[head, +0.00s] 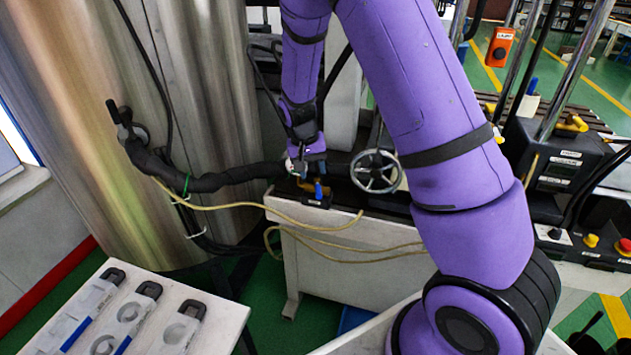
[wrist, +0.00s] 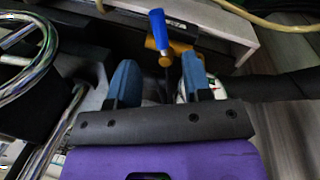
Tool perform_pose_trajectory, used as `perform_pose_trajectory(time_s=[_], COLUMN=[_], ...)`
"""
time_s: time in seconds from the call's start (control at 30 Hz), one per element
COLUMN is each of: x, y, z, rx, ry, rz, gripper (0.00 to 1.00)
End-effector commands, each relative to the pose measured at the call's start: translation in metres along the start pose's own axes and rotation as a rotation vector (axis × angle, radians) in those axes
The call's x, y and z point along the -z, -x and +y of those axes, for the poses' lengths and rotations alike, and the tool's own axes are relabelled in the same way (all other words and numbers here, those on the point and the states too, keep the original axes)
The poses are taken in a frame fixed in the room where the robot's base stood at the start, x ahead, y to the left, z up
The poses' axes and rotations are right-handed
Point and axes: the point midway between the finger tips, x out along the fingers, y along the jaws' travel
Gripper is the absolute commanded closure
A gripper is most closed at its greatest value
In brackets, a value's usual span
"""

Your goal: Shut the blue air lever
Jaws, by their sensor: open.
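The blue air lever (wrist: 158,30) shows in the wrist view just beyond my fingertips, with its blue handle pointing up in the picture above a yellow-brass valve body (wrist: 182,50). In the head view the blue lever (head: 319,188) is small, just below my gripper, beside the handwheel. My gripper (wrist: 160,80) is open, its two blue fingers apart with nothing seen held between them. The lever's handle lies ahead of the gap between the fingers. In the head view my gripper (head: 306,162) is partly hidden by the wrist, and contact cannot be told.
A spoked handwheel (head: 375,171) stands close to the right of my gripper. A thick black hose (head: 220,178) runs left to a steel tank (head: 90,110). Yellow hoses (head: 300,222) cross the pale machine bench. A table (head: 215,335) with moulds is at lower left.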

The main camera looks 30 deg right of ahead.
Motion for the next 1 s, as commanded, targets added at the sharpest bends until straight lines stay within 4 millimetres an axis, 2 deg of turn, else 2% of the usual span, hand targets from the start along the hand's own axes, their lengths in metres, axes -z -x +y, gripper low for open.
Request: perform_pose_trajectory(time_s=[0.1, 0.23, 0.6, 0.63, 0.8, 0.83, 1.0], x=[0.000, 0.001, 0.000, 0.000, -0.003, -0.005, -0.022], y=[0.019, 0.033, 0.038, 0.038, 0.049, 0.054, 0.098], z=[-0.001, -0.001, 0.000, 0.000, 0.003, 0.004, 0.019], rx=[0.002, 0.001, 0.000, 0.000, 0.015, 0.021, 0.081], ry=[0.001, 0.001, 0.000, 0.000, 0.004, 0.006, 0.030], rz=[0.003, 0.002, 0.000, 0.000, 0.007, 0.009, 0.036], gripper=[0.55, 0.55, 0.55, 0.57, 0.96, 1.00, 1.00])
